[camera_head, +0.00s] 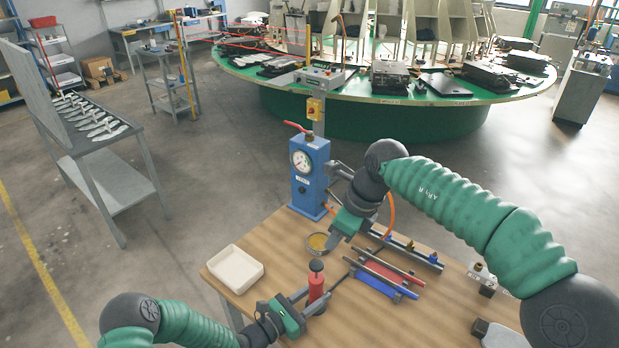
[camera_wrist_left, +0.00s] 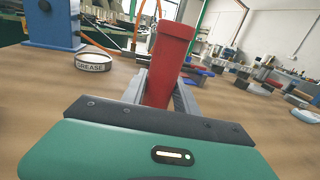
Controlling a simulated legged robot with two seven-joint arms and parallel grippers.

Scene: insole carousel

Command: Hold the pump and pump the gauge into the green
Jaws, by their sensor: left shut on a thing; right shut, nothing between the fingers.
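The pump (camera_head: 316,285) is a red cylinder with a black knob on top, upright near the table's front edge. The post's base also shows in the left wrist view (camera_wrist_left: 55,22). My right gripper (camera_head: 333,243) is shut and empty, pointing down, above and right of the knob.
A grease tin (camera_head: 317,244) stands behind the pump, also in the left wrist view (camera_wrist_left: 93,62). A white tray (camera_head: 236,269) is at the table's left. Red and blue holders with rods (camera_head: 385,276) lie to the right. An orange hose (camera_head: 391,215) hangs behind my right gripper.

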